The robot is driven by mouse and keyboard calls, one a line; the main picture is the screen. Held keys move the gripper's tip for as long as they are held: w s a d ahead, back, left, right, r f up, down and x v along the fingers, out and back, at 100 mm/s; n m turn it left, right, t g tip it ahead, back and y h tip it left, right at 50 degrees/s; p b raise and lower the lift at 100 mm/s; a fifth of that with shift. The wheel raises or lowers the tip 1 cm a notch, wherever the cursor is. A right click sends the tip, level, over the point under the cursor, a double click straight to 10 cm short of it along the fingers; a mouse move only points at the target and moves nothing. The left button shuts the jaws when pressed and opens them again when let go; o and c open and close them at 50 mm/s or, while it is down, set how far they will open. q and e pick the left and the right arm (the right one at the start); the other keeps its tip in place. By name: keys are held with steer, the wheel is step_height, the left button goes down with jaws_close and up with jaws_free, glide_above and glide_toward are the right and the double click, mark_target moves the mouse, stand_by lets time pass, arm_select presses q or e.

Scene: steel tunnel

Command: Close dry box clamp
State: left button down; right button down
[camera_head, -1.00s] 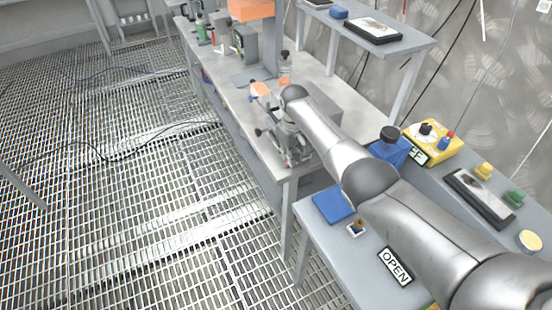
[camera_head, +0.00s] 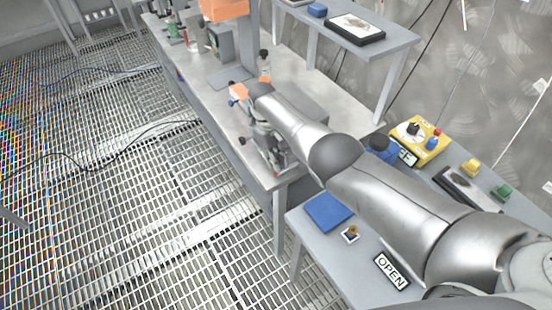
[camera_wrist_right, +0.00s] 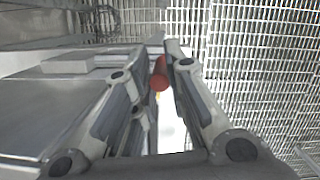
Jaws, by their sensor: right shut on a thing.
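In the head view my right arm reaches over the long grey bench (camera_head: 228,93), and its gripper (camera_head: 266,146) is near the bench's front edge, small and partly hidden. In the right wrist view my right gripper (camera_wrist_right: 164,62) is closed with a red rounded handle (camera_wrist_right: 159,76) between its fingertips; this looks like the clamp's handle. A grey box (camera_head: 308,104), apparently the dry box, stands on the bench partly behind my arm. Its grey side seems to fill the left of the wrist view (camera_wrist_right: 45,105). The clamp's linkage cannot be made out. My left gripper is not in view.
A nearer side table holds a blue pad (camera_head: 328,212), an OPEN sign (camera_head: 391,270) and a yellow control box (camera_head: 418,140). A raised shelf (camera_head: 372,46) stands behind the bench.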

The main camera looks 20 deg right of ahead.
steer(key=c, duration=1.5)
jaws_free()
steer(key=shift+f, duration=0.15)
steer(key=shift+o, duration=0.2)
steer(key=shift+r, duration=0.2)
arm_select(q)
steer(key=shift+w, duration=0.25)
arm_select(e)
steer(key=v, duration=1.1)
steer(key=shift+w+r, duration=0.15)
steer(key=shift+r, duration=0.2)
steer(key=shift+a, duration=0.15)
